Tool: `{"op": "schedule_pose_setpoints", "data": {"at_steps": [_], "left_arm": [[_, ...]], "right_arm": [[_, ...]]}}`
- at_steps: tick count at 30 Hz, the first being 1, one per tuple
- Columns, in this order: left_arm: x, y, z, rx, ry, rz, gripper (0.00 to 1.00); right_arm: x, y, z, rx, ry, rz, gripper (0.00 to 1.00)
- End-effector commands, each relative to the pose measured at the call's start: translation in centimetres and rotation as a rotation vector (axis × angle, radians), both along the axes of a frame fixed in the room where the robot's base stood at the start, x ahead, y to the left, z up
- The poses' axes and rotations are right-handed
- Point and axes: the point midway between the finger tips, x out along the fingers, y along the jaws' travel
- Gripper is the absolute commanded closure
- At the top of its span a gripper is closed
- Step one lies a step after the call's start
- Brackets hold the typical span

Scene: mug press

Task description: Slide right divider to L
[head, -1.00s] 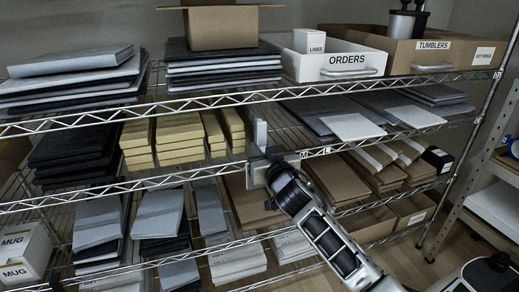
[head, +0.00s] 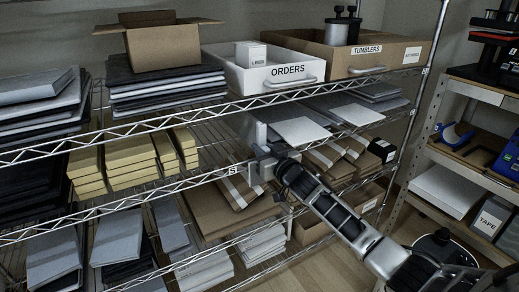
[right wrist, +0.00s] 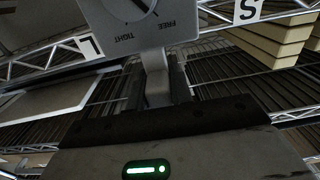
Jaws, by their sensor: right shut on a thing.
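The right divider (head: 261,134) is an upright light grey plate at the front edge of the middle wire shelf, right of the yellow stacks. My right gripper (head: 270,158) is shut on the divider's grey clamp. In the right wrist view the clamp block (right wrist: 140,25) carries a dial marked TIGHT and FREE, and my fingers (right wrist: 160,88) hold its stem. The S label (head: 231,170) is left of the clamp in the head view. The L label (right wrist: 88,45) lies on the clamp's other side in the wrist view. No M label shows. My left gripper is not in view.
Yellow stacks (head: 118,152) stand left of the divider. Grey sheets (head: 300,130) lie flat to its right on the same shelf. The white ORDERS bin (head: 233,73) and TUMBLERS box (head: 385,58) are above. Brown packages (head: 225,205) lie below.

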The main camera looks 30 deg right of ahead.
Motion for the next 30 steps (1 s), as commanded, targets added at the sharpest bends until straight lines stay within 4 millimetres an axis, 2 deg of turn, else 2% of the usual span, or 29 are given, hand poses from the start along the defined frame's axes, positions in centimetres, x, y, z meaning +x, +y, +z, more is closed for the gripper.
{"op": "schedule_pose_setpoints", "data": {"at_steps": [4,5,6,7,16,20,23,30], "left_arm": [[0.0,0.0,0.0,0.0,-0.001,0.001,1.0],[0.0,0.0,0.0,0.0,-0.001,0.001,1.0],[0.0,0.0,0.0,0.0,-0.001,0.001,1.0],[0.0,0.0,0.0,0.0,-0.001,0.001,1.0],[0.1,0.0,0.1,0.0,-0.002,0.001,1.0],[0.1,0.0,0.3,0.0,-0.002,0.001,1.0],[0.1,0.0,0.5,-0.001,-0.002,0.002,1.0],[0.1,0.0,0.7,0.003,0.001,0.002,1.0]], "right_arm": [[0.0,-0.6,0.1,-0.001,0.0,-0.011,1.0],[0.0,-0.6,0.1,-0.002,0.0,-0.011,0.76],[0.0,-0.6,0.1,-0.002,0.0,-0.011,0.64],[0.0,-0.6,0.1,-0.002,0.0,-0.011,0.58],[-0.1,-0.4,0.1,-0.001,0.001,-0.007,0.58],[-1.1,-0.4,0.0,-0.001,0.002,-0.006,0.58],[-2.9,-0.4,0.0,-0.002,0.003,-0.006,0.58],[-8.6,-0.6,0.0,-0.001,0.004,-0.006,0.58]]}}
